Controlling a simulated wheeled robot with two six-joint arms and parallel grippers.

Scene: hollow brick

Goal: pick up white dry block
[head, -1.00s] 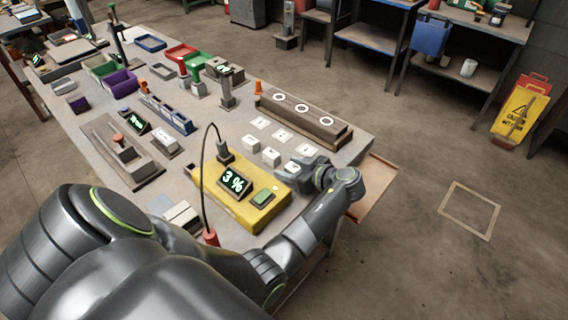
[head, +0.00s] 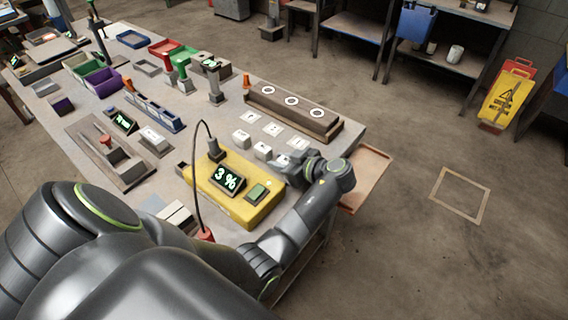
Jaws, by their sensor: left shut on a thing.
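White blocks stand in a row on the grey bench: one at the left (head: 241,138), one in the middle (head: 262,150), and one at the right end (head: 281,160). My left gripper (head: 284,166) reaches in from the right side and is shut on the right-end white block, which is partly hidden by the gripper. I cannot tell whether that block is off the bench. A yellow meter (head: 240,203) with a display (head: 227,178) reading 3 % sits just in front of the gripper. My right gripper is not in view.
White square pads (head: 273,129) lie behind the blocks, before a brown block with three ringed holes (head: 292,104). A corded probe (head: 214,149) stands at the meter's back edge. Coloured bins (head: 102,82) and tools fill the bench's left. An orange-brown tray (head: 364,178) juts from the right edge.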

